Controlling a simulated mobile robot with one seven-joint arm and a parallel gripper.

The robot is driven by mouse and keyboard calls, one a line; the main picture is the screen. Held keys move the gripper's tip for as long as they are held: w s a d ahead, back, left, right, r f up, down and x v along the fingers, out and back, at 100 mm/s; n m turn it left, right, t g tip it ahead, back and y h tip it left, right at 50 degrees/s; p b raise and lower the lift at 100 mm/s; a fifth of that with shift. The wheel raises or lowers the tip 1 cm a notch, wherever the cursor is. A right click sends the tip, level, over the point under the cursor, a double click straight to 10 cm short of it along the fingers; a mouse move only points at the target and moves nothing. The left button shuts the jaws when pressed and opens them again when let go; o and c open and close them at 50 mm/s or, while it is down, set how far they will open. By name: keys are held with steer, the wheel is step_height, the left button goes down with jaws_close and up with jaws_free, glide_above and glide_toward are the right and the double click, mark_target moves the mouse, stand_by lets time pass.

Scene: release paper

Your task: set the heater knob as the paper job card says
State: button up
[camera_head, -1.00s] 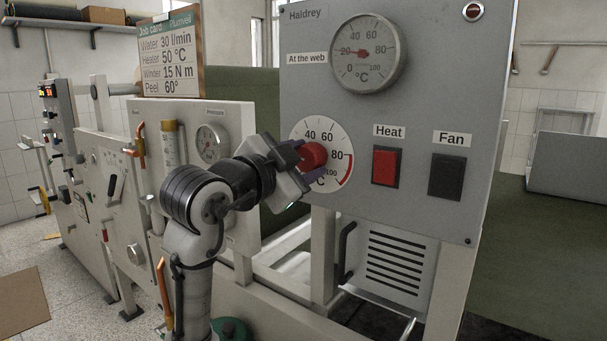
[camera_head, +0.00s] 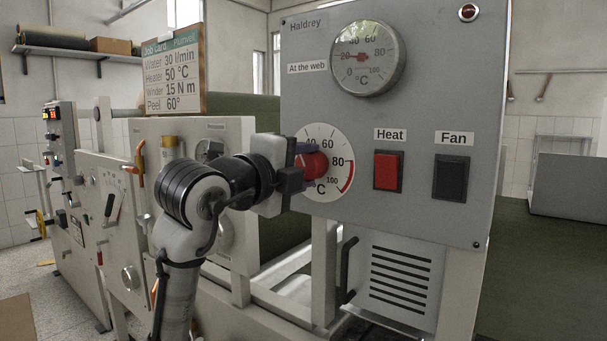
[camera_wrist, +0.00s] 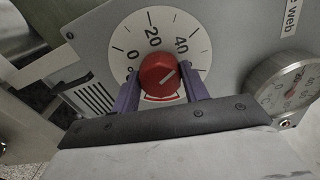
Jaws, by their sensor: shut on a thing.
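The job card (camera_head: 173,72) at the upper left in the head view reads Heater 50 °C. The red heater knob (camera_head: 314,165) sits on a white dial (camera_head: 342,157) on the grey panel. My gripper (camera_head: 305,164) is shut on the knob, with a purple finger on each side. In the wrist view the gripper (camera_wrist: 160,90) holds the knob (camera_wrist: 159,75). Fingers and knob hide part of the dial.
Above the dial is a round "At the web" gauge (camera_head: 367,57), its needle near 20. To the right are the red Heat switch (camera_head: 388,171) and the dark Fan switch (camera_head: 450,177). A vented box (camera_head: 398,275) is below the panel.

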steer(key=shift+m+b, duration=0.5)
steer(key=shift+m, duration=1.8)
steer(key=o, duration=1)
steer(key=b+v, duration=0.3)
steer(key=v, duration=1.1)
steer(key=shift+r, duration=0.1)
